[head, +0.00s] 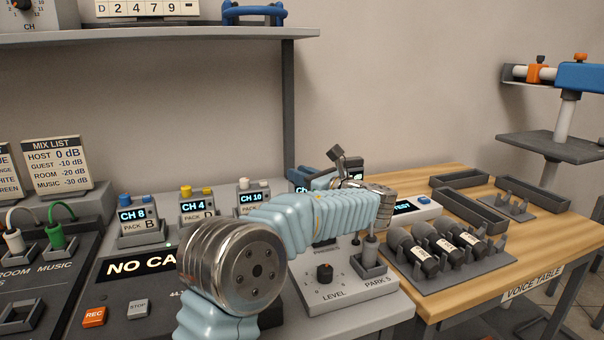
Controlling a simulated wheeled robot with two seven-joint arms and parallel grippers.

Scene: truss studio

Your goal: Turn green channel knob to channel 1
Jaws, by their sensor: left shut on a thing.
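My left arm reaches from the bottom middle toward the back of the bench. My left gripper (322,178) is at a partly covered channel pack (299,187), whose lit display shows only "CH". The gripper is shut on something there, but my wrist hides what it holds. The green channel knob does not show. To the left in the same row stand a blue-knobbed pack B (143,229) reading CH 8, a yellow-knobbed pack D (199,208) reading CH 4, and a white-knobbed pack (252,196) reading CH 10. My right gripper is not in view.
A level panel (340,294) with a dark knob lies right of my forearm. Beyond it, a dark rack (452,264) holds several microphones on the wooden voice table (530,268). REC (94,317) and STOP (138,308) buttons are at lower left. A grey shelf (150,38) hangs above.

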